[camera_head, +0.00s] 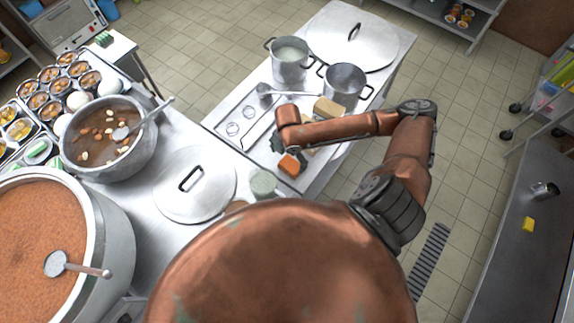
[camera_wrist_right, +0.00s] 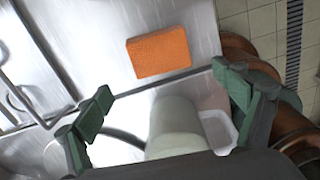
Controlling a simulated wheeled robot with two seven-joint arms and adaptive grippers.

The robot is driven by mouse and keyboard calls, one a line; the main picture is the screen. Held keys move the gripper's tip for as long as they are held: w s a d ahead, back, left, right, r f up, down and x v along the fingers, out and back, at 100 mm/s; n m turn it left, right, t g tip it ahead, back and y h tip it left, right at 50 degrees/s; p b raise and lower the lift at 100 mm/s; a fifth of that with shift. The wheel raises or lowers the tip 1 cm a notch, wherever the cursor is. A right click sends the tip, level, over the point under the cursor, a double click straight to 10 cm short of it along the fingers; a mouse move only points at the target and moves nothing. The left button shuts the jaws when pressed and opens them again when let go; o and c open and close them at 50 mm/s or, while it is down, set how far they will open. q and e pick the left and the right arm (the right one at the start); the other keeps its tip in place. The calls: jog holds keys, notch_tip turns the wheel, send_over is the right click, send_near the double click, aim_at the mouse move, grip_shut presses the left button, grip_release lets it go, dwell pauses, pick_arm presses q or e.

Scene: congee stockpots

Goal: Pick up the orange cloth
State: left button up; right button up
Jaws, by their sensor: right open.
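The orange cloth (camera_head: 291,165) is a small, folded-looking block on the steel table, just below my right gripper (camera_head: 278,146) in the head view. In the right wrist view the cloth (camera_wrist_right: 158,52) lies flat on bare metal, above the space between the fingertips. My right gripper (camera_wrist_right: 166,103) has its green fingers spread wide and empty, with the cloth apart from both. A pale greenish cylinder (camera_wrist_right: 176,125) shows between the fingers in the wrist view; I cannot tell its distance from them. My left gripper is not in view.
Two steel pots (camera_head: 290,60) (camera_head: 345,85) and a large lid (camera_head: 354,38) stand at the table's far end. A tan block (camera_head: 328,108) lies near my right forearm. A pale green cup (camera_head: 263,183) stands near the round lid (camera_head: 195,185). A white tray (camera_wrist_right: 219,131) shows beside the cylinder.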

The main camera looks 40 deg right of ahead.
aim_at(289, 165)
jog(key=shift+w+f, duration=0.2)
jog(key=shift+f, duration=0.7)
jog(key=f, duration=0.6)
jog(key=shift+s+d+f, duration=0.1)
jog(key=shift+d+f, duration=0.1)
jog(key=shift+d, duration=0.2)
jog(key=shift+c, duration=0.3)
jog(key=c, duration=1.2)
notch_tip(289, 165, up, 10)
jog(key=shift+r, duration=0.1)
